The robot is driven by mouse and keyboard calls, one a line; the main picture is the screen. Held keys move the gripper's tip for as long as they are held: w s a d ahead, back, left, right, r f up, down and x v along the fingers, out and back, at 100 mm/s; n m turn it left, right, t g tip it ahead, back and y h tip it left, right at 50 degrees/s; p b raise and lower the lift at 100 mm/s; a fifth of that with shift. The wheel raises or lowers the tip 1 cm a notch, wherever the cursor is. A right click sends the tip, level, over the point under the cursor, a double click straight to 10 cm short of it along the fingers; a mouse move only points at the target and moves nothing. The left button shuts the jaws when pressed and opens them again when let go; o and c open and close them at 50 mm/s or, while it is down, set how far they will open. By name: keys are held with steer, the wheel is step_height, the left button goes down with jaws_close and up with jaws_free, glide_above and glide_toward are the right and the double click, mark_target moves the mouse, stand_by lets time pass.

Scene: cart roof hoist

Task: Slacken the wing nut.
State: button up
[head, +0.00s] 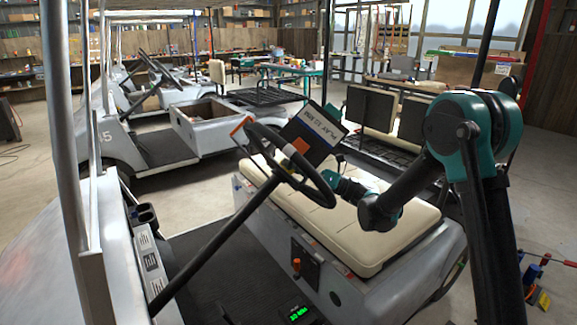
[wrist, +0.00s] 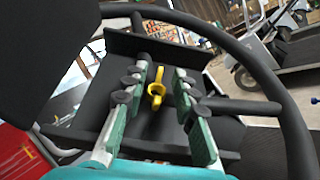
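The yellow wing nut (wrist: 157,92) shows in the wrist view, in front of a dark plate-like bracket (wrist: 160,135). My gripper (wrist: 162,72) is open, with one green-padded finger on each side of the wing nut and a visible gap to each. I cannot tell how far the fingertips reach past it in depth. In the head view my teal wrist (head: 350,191) is behind the steering wheel (head: 327,183), and the fingers and wing nut are hidden there.
The steering wheel rim (wrist: 290,110) curves close around my gripper at the right and top of the wrist view. A dark labelled panel (head: 313,133) stands behind the wheel. The cream seat (head: 370,235) lies below my arm. A roof post (head: 65,130) rises at left.

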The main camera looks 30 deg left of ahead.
steer(key=shift+s+a+r, duration=0.1)
steer(key=shift+a+r, duration=0.05)
steer(key=shift+a, duration=0.3)
jaws_close()
steer(key=shift+n+g, duration=0.4)
steer(key=shift+n, duration=0.1)
steer(key=n+g+h, duration=0.1)
steer(key=n+g, duration=0.6)
steer(key=g, duration=0.1)
steer(key=shift+s, duration=0.1)
steer(key=n+g+h, duration=0.4)
steer(key=n, duration=0.1)
steer(key=n+g+h, duration=0.4)
steer(key=n+h, duration=0.1)
steer(key=n, duration=0.1)
steer(key=shift+g+h, duration=0.3)
steer(key=shift+g, duration=0.1)
steer(key=shift+s+d+n+h, duration=0.1)
steer(key=shift+n+h, duration=0.4)
steer(key=shift+n, duration=0.1)
